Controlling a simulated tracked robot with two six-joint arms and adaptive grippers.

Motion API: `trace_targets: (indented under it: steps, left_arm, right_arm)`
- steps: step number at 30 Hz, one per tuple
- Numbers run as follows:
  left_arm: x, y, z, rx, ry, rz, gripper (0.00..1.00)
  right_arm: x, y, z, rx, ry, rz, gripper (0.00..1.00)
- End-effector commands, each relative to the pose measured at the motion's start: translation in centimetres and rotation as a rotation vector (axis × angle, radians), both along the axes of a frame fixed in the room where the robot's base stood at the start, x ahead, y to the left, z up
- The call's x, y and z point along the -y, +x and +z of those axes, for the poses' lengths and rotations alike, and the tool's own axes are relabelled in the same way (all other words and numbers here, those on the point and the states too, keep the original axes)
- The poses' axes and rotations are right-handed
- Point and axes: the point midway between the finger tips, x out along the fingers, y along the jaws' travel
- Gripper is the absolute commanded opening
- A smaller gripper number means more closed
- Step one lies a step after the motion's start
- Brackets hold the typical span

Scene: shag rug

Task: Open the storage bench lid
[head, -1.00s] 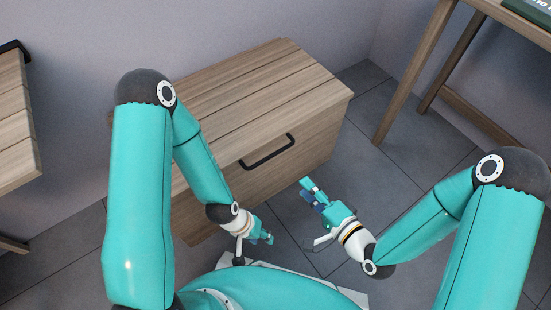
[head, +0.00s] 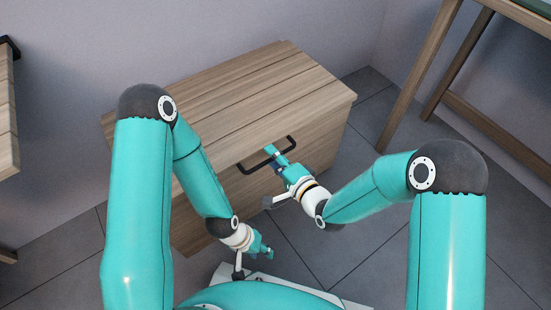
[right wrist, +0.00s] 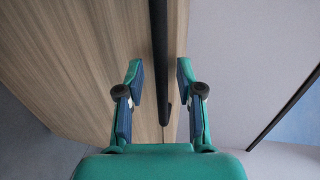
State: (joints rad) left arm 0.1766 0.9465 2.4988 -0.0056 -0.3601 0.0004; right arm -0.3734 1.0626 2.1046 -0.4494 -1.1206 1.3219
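The wooden storage bench (head: 312,131) stands against the wall, its plank lid (head: 230,90) lying shut. A black bar handle (head: 246,168) is on its front, just below the lid edge. My right gripper (head: 272,150) is at the handle's right half. In the right wrist view the fingers of my right gripper (right wrist: 158,85) are open, with the black handle (right wrist: 159,50) running between them; neither finger visibly touches it. My left gripper (head: 268,252) hangs low in front of the bench, empty; its fingertips are small and their opening is unclear.
A wooden table (head: 405,85) stands at the right, its legs clear of my right arm. Another wooden piece of furniture (head: 8,120) is at the left edge. Grey tiled floor (head: 370,245) is free at the right.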

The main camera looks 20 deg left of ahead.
Motion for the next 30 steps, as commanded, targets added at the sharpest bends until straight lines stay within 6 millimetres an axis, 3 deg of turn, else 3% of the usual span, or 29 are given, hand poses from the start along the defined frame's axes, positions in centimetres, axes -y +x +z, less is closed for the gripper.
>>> trace_targets:
  steps: [8,12,15,23,24,30]
  left_arm:
    - [0.0,0.0,0.0,0.000,0.000,0.000,0.40]
    - [0.0,0.0,0.0,0.000,0.000,0.000,0.40]
    - [0.0,0.0,0.0,0.000,0.000,0.000,0.40]
    - [0.0,0.0,0.0,0.000,0.000,0.000,0.40]
    - [0.1,-0.1,0.0,-0.001,0.000,-0.004,0.40]
    - [0.0,0.0,0.5,0.000,0.000,0.000,0.40]
  right_arm:
    - [-0.1,0.0,0.0,0.000,0.000,0.000,0.35]
    - [0.0,0.0,0.0,0.000,0.000,0.000,0.12]
    - [0.0,0.0,0.0,0.000,0.000,-0.001,0.00]
    - [0.0,0.0,-0.1,-0.002,-0.002,-0.001,0.00]
    - [0.9,0.1,-0.1,-0.004,-0.002,-0.005,0.00]
    - [0.4,0.1,0.4,-0.008,-0.008,-0.008,0.00]
